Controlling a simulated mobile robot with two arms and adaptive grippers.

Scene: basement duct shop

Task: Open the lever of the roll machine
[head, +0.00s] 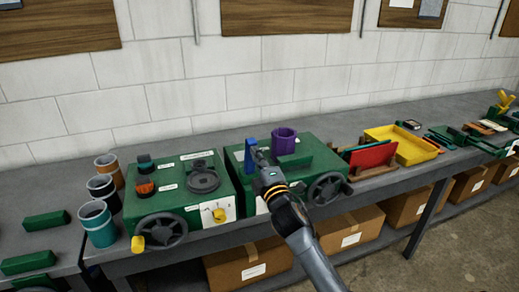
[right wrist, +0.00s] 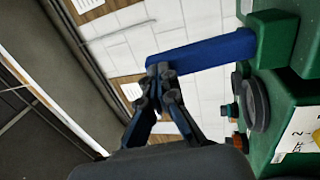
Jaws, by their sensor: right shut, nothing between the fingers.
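The roll machine appears to be the right-hand green machine (head: 312,165) on the bench, with a blue lever (head: 250,150) standing up at its left side. In the right wrist view the lever (right wrist: 205,52) is a long blue bar, joined to a green block at right. My right gripper (head: 262,162) reaches over the machine from the front. In the wrist view its fingers (right wrist: 158,78) are shut and empty, right beside the lever's free end; I cannot tell whether they touch it. My left gripper is not in view.
A second green machine (head: 178,188) stands close on the left. A purple cylinder (head: 284,141) sits on the lever's machine, with a handwheel (head: 326,188) at its front. A yellow tray (head: 405,146) lies to the right. Cardboard boxes (head: 250,264) fill the shelf below.

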